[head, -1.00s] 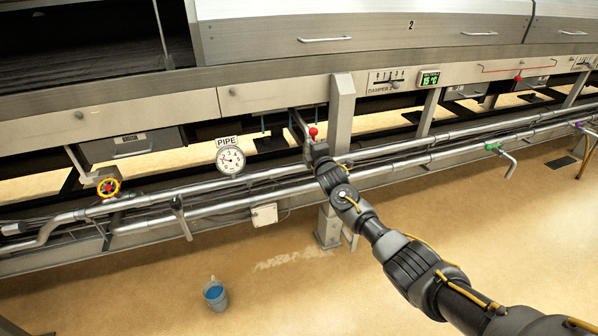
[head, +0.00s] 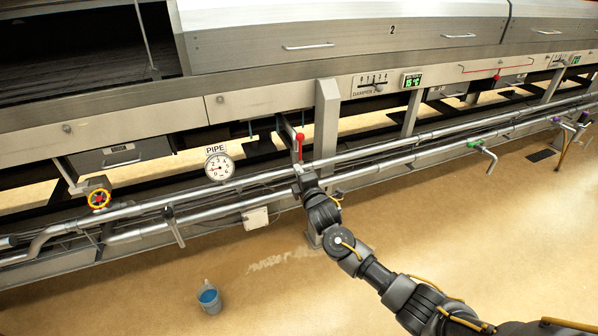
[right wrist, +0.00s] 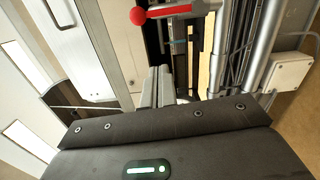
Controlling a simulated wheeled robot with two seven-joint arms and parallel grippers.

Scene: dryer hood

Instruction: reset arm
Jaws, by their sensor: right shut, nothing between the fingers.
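My right arm comes in from the lower right in the head view. Its gripper (head: 303,178) is shut and empty, in front of the pipes and just below a red-knobbed lever (head: 299,138). In the right wrist view the shut gripper fingers (right wrist: 158,88) point away from the dark wrist housing, and the lever's red knob and red arm (right wrist: 165,13) show above them, apart from the fingertips. My left gripper is in neither view.
Long steel pipes (head: 390,147) run across the front of the dryer, with a steel post (head: 327,125) behind my gripper.

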